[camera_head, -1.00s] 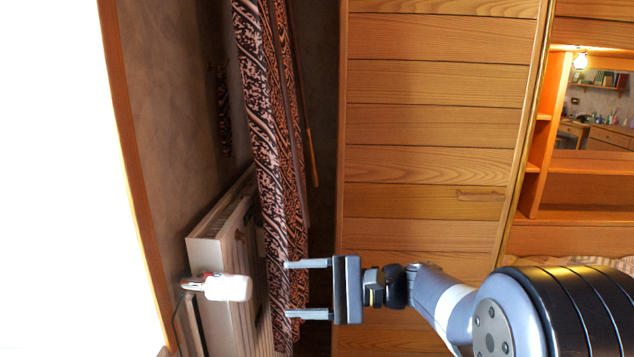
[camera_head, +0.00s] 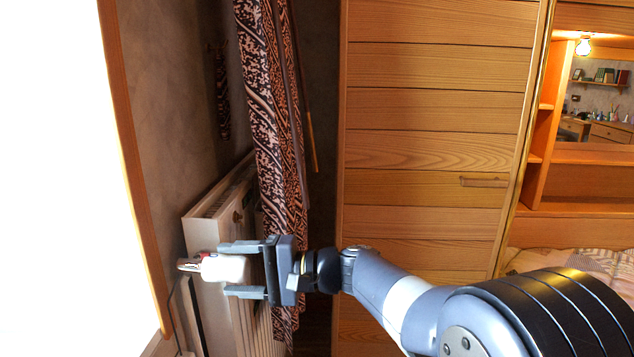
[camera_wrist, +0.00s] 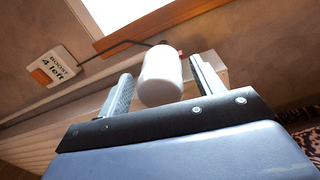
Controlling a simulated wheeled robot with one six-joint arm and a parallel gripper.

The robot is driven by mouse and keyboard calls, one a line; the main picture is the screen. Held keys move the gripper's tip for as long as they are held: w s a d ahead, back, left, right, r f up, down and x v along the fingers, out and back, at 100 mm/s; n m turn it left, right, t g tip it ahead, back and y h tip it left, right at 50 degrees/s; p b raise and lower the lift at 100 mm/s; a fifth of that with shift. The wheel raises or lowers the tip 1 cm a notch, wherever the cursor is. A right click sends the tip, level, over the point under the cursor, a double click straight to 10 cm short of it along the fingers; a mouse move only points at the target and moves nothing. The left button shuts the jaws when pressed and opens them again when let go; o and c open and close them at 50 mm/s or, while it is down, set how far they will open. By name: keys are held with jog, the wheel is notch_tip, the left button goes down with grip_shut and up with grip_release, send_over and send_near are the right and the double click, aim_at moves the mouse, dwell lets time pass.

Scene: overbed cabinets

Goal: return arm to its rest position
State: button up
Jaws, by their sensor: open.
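My gripper (camera_head: 238,270) is open in the head view, its two fingers pointing left. In that view a white rounded device (camera_head: 226,268) with a red and grey end shows between the fingers, at the radiator's upper left. In the wrist view the white device (camera_wrist: 161,77) shows between and beyond the open fingers (camera_wrist: 160,88). I cannot tell whether either finger touches it. My arm reaches in from the lower right.
A patterned curtain (camera_head: 272,130) hangs behind my gripper. A wooden cabinet with a handle (camera_head: 483,182) fills the middle.

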jog(key=n+b, duration=0.2)
jog(key=n, duration=0.1)
jog(key=shift+f+n, duration=0.2)
jog(key=shift+n, duration=0.1)
jog(key=n+b, duration=0.2)
jog(key=n, duration=0.2)
jog(key=shift+t, duration=0.4)
jog(key=n+b, duration=0.1)
jog(key=n, duration=0.3)
jog(key=shift+n, duration=0.3)
jog(key=shift+n+y+p, duration=0.3)
jog(key=shift+n+p, duration=0.15)
jog(key=shift+n, duration=1.45)
